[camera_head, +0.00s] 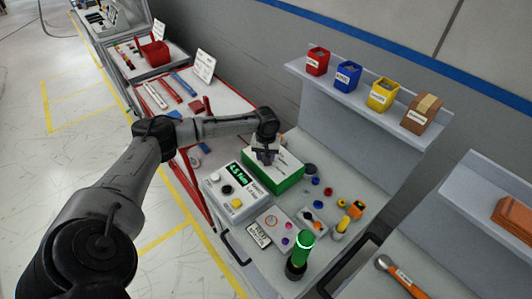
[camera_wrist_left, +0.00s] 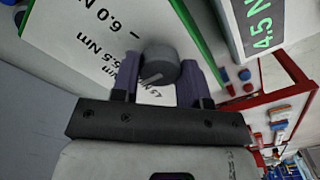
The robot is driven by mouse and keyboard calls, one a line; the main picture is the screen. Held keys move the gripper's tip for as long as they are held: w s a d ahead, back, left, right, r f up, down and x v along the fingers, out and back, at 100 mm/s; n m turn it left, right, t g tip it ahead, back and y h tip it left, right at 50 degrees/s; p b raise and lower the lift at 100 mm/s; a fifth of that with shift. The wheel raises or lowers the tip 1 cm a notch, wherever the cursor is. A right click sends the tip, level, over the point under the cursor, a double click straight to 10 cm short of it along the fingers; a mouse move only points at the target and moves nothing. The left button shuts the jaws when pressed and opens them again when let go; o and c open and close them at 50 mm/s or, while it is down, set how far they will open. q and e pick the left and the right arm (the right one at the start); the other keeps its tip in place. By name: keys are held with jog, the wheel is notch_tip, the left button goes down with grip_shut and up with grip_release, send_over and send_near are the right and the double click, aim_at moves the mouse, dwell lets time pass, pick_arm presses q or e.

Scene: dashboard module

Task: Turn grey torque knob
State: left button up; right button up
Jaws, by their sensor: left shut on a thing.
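The grey torque knob (camera_wrist_left: 159,62) is a dark round knob with a pale pointer line. It sits on the white top face of a green-sided box (camera_head: 287,178), whose Nm scale markings show in the wrist view. My left gripper (camera_head: 265,157) is over the box in the head view and hides the knob there. In the wrist view my left gripper (camera_wrist_left: 158,70) has its two fingers on either side of the knob, shut on it. A display (camera_head: 239,171) beside the box reads 4.5 Nm in green. My right gripper is not in view.
A control box (camera_head: 225,196) with a black and a yellow button stands left of the green box. A green lamp (camera_head: 301,252) stands at the front. Several coloured buttons lie to the right. Labelled bins (camera_head: 348,77) line a shelf behind.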

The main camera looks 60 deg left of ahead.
pick_arm(q)
jog(key=shift+r+m+p, duration=0.3)
jog(key=shift+m+p, duration=0.8)
jog(key=shift+p, duration=1.35)
jog(key=m+p, duration=0.2)
jog(key=shift+f+m, duration=0.15)
jog(key=shift+m, duration=0.25)
jog(key=shift+m+p, duration=0.65)
jog(key=shift+m, duration=0.25)
jog(key=shift+f+m, duration=0.1)
jog(key=shift+m, duration=0.2)
jog(key=o, duration=0.9)
jog(key=shift+r, duration=6.9)
